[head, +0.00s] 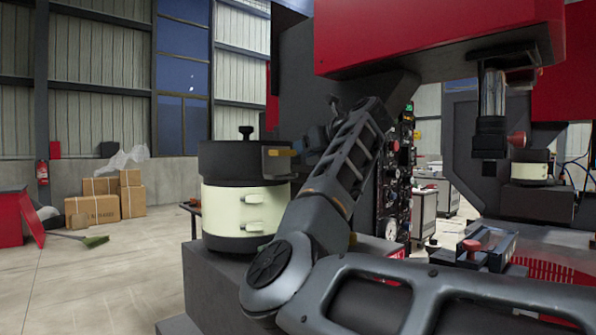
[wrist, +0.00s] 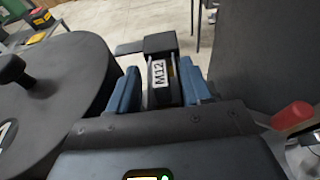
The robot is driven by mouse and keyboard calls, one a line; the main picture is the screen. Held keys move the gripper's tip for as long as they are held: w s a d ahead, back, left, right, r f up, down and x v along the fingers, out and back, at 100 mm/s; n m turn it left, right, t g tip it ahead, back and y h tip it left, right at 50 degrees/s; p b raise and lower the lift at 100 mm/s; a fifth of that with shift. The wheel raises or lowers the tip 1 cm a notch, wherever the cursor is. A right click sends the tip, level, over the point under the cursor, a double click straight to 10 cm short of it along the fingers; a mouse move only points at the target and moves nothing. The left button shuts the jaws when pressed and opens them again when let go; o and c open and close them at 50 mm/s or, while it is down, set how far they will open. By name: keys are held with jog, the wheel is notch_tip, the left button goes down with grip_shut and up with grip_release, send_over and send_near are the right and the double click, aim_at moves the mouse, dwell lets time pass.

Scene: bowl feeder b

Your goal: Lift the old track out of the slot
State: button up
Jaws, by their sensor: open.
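The old track (wrist: 159,84), a dark piece with a white label reading "M12", shows in the wrist view between the blue fingers of my gripper (wrist: 160,82). The fingers stand open, one on each side of it; I cannot tell whether either touches. A dark block (wrist: 160,42) is at the track's far end. The slot under the track is hidden. The feeder bowl (wrist: 62,75), dark and round with a knob, is just left of the fingers. In the head view the bowl feeder (head: 242,207) has a cream body and black top; my arm hides most of the gripper there.
A red knob (wrist: 293,115) is close at right in the wrist view. In the head view, a fixture with a red knob (head: 472,246) stands at right, under a red machine head (head: 430,35).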

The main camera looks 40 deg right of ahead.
jog(key=shift+c, duration=0.3)
grip_shut()
dwell(0.3)
